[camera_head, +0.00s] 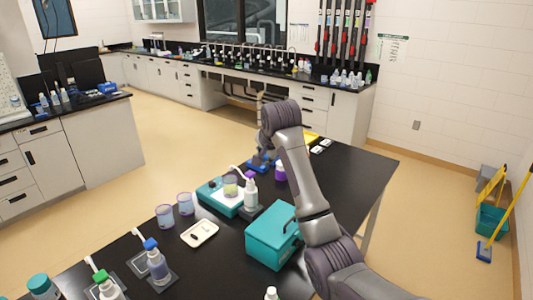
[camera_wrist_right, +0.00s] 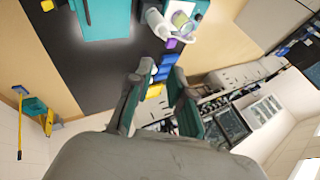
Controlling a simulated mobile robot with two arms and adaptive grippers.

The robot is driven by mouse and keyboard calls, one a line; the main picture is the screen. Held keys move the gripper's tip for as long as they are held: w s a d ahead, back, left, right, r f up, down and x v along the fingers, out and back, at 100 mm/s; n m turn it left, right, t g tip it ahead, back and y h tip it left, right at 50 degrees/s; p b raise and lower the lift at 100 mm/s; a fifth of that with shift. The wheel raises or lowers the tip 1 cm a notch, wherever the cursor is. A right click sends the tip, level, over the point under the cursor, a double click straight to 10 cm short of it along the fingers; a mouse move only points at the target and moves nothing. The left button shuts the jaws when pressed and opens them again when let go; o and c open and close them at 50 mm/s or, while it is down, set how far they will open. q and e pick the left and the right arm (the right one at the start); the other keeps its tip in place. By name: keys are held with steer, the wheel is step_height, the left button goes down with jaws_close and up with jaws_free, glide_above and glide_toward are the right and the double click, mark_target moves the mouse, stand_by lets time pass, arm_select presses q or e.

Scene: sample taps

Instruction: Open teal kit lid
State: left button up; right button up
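The teal kit (camera_head: 274,235) is a box on the black table, left of my right forearm, which hides part of its right side. Its lid looks shut. In the right wrist view the kit (camera_wrist_right: 108,20) is at the top, cut by the frame edge, with a dark handle-like strip on it. My right gripper (camera_head: 264,152) is beyond the kit, near the table's far end and apart from the kit. In the right wrist view its fingers (camera_wrist_right: 160,75) are spread with nothing held between them. My left gripper is not in view.
A teal-and-white device (camera_head: 212,198) with a beaker stands beyond the kit, a purple-capped bottle (camera_head: 250,192) beside it. A white tray (camera_head: 199,233) and several bottles are to the left. Blue and yellow items lie near my right gripper. The table right of my arm is mostly clear.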

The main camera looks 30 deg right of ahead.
steer(key=shift+v, duration=1.3)
